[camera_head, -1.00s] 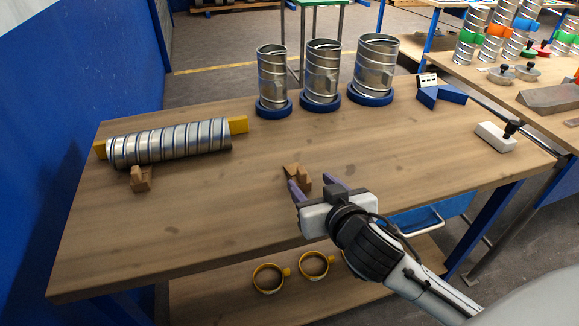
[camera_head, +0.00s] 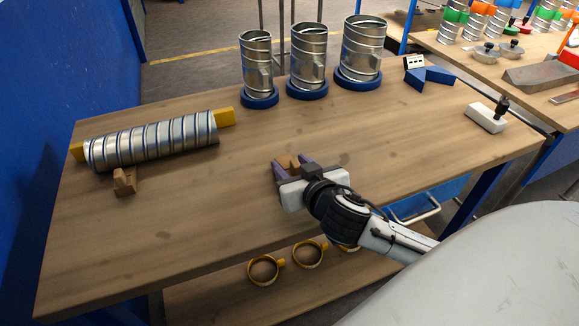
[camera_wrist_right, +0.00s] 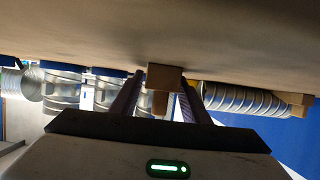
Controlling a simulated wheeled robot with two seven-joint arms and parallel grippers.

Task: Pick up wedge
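A small brown wooden wedge (camera_head: 295,163) sits on the table, partly hidden by my right gripper. My right gripper (camera_head: 290,166) is low over the table, with its purple fingers apart on either side of this wedge. In the right wrist view the wedge (camera_wrist_right: 164,77) shows between the fingertips of the right gripper (camera_wrist_right: 160,90); the fingers look open, and contact cannot be made out. A second brown wedge (camera_head: 124,182) rests at the front of the lying spiral duct (camera_head: 152,142), at the left. My left gripper is not in view.
Several upright metal duct pieces (camera_head: 308,55) stand on blue bases at the back of the wooden table (camera_head: 220,215). A blue bracket (camera_head: 428,77) and a white block with a black knob (camera_head: 486,117) lie at the right. The table between duct and gripper is clear.

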